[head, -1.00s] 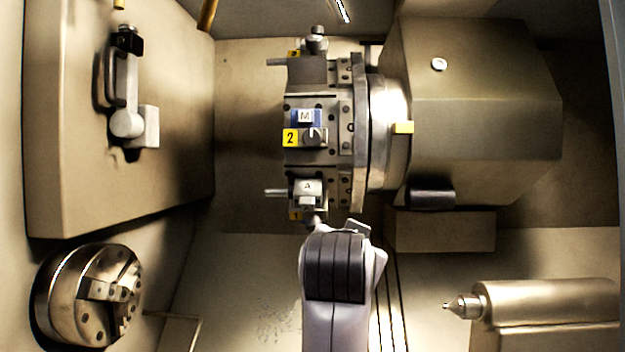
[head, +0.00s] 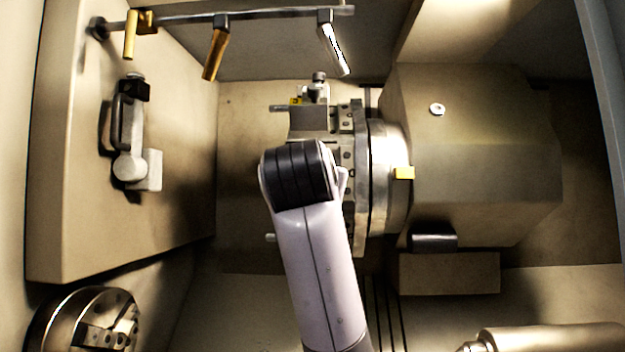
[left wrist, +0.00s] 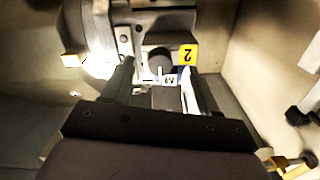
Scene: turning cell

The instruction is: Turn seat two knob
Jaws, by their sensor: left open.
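The seat two knob (left wrist: 160,60) is a dark round knob in the left wrist view, beside the yellow "2" label (left wrist: 187,54) and above a white "M" tag (left wrist: 169,79). My left gripper (left wrist: 157,68) is open and empty. Its two fingers reach toward seat two, one on each side of the knob in the picture; I cannot tell whether they touch anything. In the head view, my left arm covers seat two, its label and the fingertips. The turret (head: 358,125) carrying the seats shows around the arm. My right gripper is not in view.
The turret housing (head: 470,150) stands to the right. A rail (head: 270,15) with hanging bars crosses the top. A chuck (head: 85,325) is at lower left and a tailstock (head: 550,338) at lower right. A bracket with a handle (head: 130,140) sits on the left wall.

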